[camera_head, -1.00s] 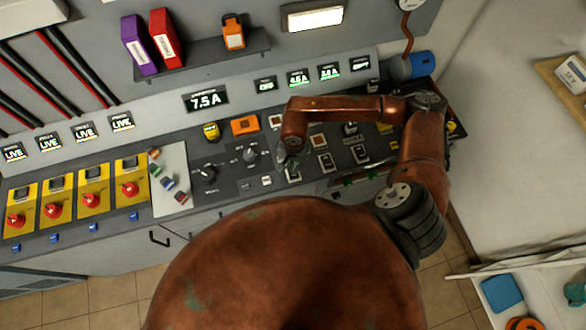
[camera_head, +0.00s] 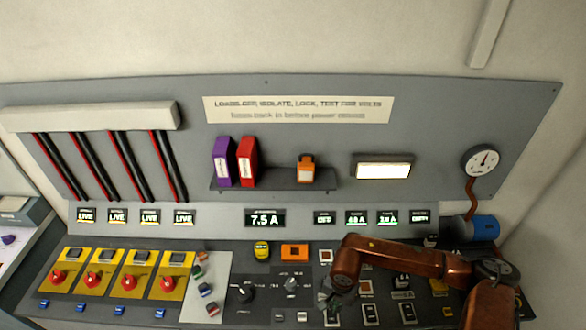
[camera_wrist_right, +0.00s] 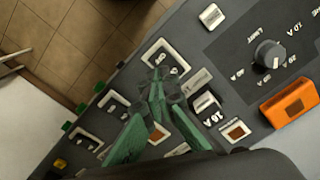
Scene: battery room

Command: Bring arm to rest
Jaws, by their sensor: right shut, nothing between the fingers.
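My right arm, rust-brown, comes in at the lower right of the head view and reaches left over the control panel (camera_head: 263,313). My right gripper (camera_head: 330,299) is at its end, over the panel just right of a black rotary knob (camera_head: 291,284). In the right wrist view the gripper (camera_wrist_right: 157,84) has its green fingers together with nothing between them. The fingertips are over the panel near a white-framed switch (camera_wrist_right: 167,57); whether they touch it I cannot tell. My left arm and gripper are not in view.
An orange block (camera_head: 294,251) and a yellow item (camera_head: 261,250) lie behind the gripper. Yellow isolators with red knobs (camera_head: 129,283) are at the left. A shelf (camera_head: 275,183) holds binders.

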